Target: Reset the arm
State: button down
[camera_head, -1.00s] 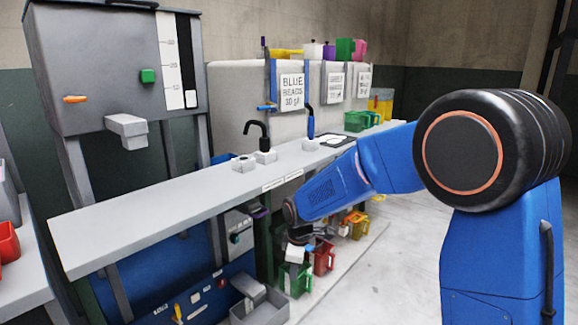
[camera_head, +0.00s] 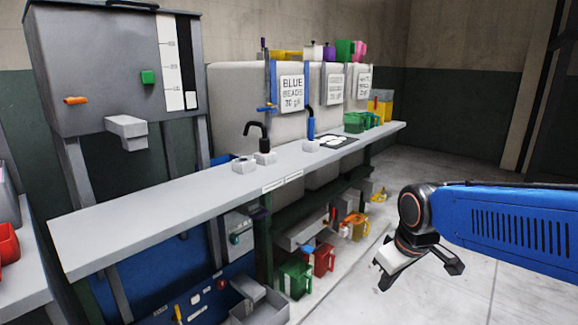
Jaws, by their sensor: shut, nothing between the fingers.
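My blue arm (camera_head: 510,222) reaches in from the right edge in the head view. My gripper (camera_head: 384,274), with a pale body and dark fingers, is at the arm's left end and points down and to the left. It is shut and empty. It hangs over the open floor, to the right of the bench and its lower shelf, apart from both.
Green (camera_head: 296,280), red (camera_head: 323,258) and yellow jugs sit below the bench. Floor (camera_head: 450,300) on the right is clear.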

jog(key=s+d+m, duration=0.3)
jog(key=s, duration=0.4)
jog(key=s+d+m+t, duration=0.1)
jog(key=s+d+m, duration=0.2)
jog(key=s, duration=0.4)
jog(key=shift+s+d+f+h, duration=0.15)
jog(key=shift+f+h, duration=0.05)
jog(key=shift+h, duration=0.1)
jog(key=c, duration=2.5)
grip_release()
